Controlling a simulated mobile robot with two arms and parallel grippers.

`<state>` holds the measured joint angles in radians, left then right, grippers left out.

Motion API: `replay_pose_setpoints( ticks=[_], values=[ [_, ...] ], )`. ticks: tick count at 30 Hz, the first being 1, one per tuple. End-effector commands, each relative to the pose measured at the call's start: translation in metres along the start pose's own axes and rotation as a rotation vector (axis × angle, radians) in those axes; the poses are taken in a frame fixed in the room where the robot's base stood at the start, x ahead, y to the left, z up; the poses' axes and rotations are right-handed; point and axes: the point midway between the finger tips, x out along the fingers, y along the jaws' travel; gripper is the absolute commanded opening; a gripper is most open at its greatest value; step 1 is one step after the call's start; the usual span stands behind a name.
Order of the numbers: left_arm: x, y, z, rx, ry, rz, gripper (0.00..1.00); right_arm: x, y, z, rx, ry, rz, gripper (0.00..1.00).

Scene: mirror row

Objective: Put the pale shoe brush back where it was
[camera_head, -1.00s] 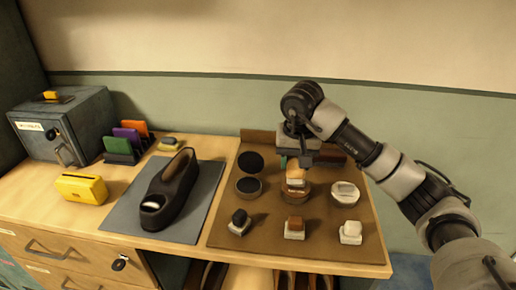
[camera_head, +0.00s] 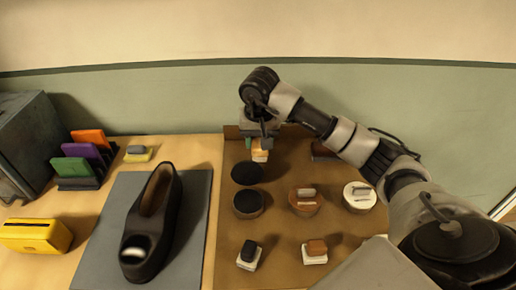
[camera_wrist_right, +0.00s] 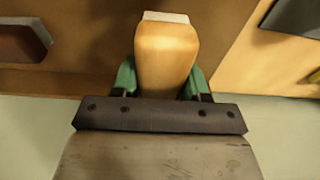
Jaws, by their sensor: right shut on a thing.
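The pale shoe brush (camera_head: 259,156) is a light wood block with white bristles. It is held at the back of the brown tray board (camera_head: 275,230), behind and slightly right of the black disc. My right gripper (camera_head: 260,143) is shut on it. In the right wrist view the brush (camera_wrist_right: 166,58) sits between the green fingers (camera_wrist_right: 163,82), bristle end pointing away from the palm. I cannot tell whether the bristles touch the board. A darker wood brush (camera_head: 323,151) lies at the board's back, right of my gripper; it also shows in the wrist view (camera_wrist_right: 20,43). My left gripper is not in view.
A black disc (camera_head: 246,172), a black tin (camera_head: 248,204), a brown tin (camera_head: 305,202) and a white tin (camera_head: 359,196) stand on the board. Small daubers (camera_head: 249,256) (camera_head: 315,250) are in front. A black shoe (camera_head: 152,225) stands on the grey mat (camera_head: 98,240) to the left.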

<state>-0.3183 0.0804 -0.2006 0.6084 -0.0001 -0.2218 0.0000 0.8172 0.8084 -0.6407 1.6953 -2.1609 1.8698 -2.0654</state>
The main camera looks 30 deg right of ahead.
Motion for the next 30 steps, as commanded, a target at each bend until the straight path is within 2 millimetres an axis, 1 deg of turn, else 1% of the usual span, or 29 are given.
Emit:
replay_pose_setpoints(
  ticks=[4,9,11,17,20,21,23,24,25,30],
  values=[
    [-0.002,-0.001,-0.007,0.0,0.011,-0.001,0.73,0.013,0.0,0.002,-0.001,-0.002,-0.001,0.22],
    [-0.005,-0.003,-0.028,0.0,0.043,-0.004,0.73,0.036,0.0,0.005,0.0,-0.002,0.001,0.22],
    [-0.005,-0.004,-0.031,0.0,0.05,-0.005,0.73,0.039,0.0,0.005,0.0,-0.001,0.0,0.22],
    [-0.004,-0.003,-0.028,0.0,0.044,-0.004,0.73,0.039,0.0,0.005,-0.001,0.001,0.0,0.22],
    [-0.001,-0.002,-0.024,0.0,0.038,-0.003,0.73,0.042,0.0,0.005,-0.001,0.002,0.0,0.22],
    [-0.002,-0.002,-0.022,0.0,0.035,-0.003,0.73,0.041,0.0,0.005,-0.001,0.001,0.0,0.51],
    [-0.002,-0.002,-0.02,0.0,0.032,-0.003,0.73,0.041,0.0,0.005,-0.001,0.001,0.0,0.6],
    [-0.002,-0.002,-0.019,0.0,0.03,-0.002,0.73,0.041,0.0,0.005,-0.001,0.001,0.0,0.66],
    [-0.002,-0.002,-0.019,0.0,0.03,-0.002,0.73,0.041,0.0,0.005,-0.001,0.001,0.0,0.7],
    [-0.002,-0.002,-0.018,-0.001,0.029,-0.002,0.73,0.041,0.0,0.005,-0.001,0.001,0.0,0.7]
  ],
)
